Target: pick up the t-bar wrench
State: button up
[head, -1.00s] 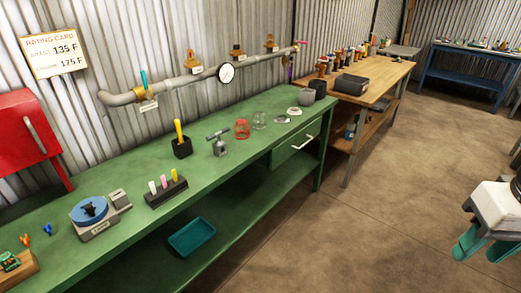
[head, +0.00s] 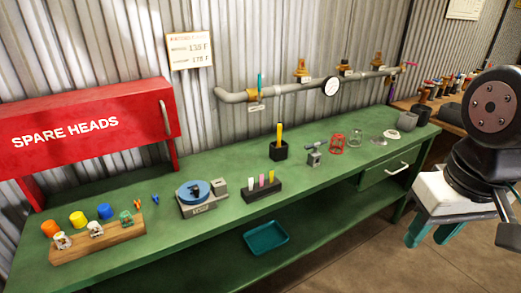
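A grey T-shaped tool (head: 314,152), which looks like the t-bar wrench, stands upright on the green bench (head: 225,226), right of the middle. Its crossbar is on top and its lower part is a small grey block; I cannot tell whether that block is a separate holder. My gripper (head: 429,239) is at the right, a white body with teal fingers. The fingers are apart with nothing seen between them. It is in front of the bench's right end, well away from the tool. My dark arm hides part of the right side.
A black cup with a yellow handle (head: 279,150) and a rack of coloured markers (head: 262,188) stand left of the tool. A red wire cage (head: 337,143) is close on its right. A pipe with a gauge (head: 331,87) runs along the wall behind. Bare bench lies in front.

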aim_at(314, 156)
jog(key=u, duration=0.3)
jog(key=i, duration=1.15)
jog(key=z, duration=0.5)
